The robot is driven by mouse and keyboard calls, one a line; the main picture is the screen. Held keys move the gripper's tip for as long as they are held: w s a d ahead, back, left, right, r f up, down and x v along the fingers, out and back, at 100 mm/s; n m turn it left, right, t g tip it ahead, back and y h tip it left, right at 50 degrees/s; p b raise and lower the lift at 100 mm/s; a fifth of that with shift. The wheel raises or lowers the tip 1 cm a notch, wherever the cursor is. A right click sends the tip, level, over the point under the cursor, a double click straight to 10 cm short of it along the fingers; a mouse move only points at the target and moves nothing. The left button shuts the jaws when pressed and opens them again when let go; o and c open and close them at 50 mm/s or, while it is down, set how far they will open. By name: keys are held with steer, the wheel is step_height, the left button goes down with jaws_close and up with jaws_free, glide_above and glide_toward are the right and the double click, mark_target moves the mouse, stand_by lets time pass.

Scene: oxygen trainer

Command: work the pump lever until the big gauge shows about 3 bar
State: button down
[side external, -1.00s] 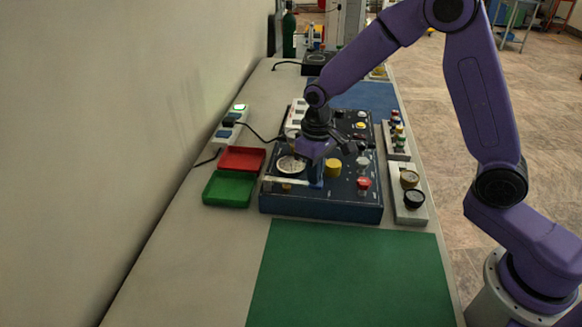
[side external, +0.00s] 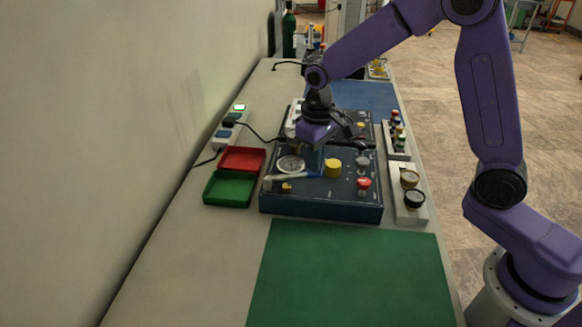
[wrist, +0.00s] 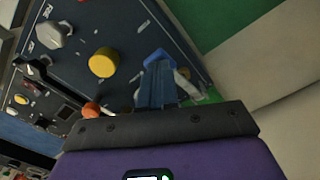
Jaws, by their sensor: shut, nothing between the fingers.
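The pump lever (side external: 288,178) is a pale bar across the front left of the dark blue trainer panel (side external: 320,205). My gripper (side external: 315,173) is shut and empty, pointing down at the lever's right end; whether it touches cannot be told. In the wrist view my blue fingers (wrist: 158,85) are together, and a pale part beside them seems to be the lever (wrist: 188,85), partly hidden. The big gauge (side external: 290,164) is a white dial just behind the lever; its needle is too small to read.
A yellow knob (side external: 333,168) stands right of my gripper, and a red button (side external: 364,183) farther right. Red (side external: 241,158) and green (side external: 229,189) trays lie to the left. A block with small gauges (side external: 410,190) is at right. The green mat (side external: 345,270) in front is clear.

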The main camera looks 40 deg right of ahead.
steer(key=shift+f, duration=1.9)
steer(key=shift+r, duration=0.1)
steer(key=shift+r, duration=1.8)
steer(key=shift+f, duration=1.9)
steer(key=shift+r, duration=1.9)
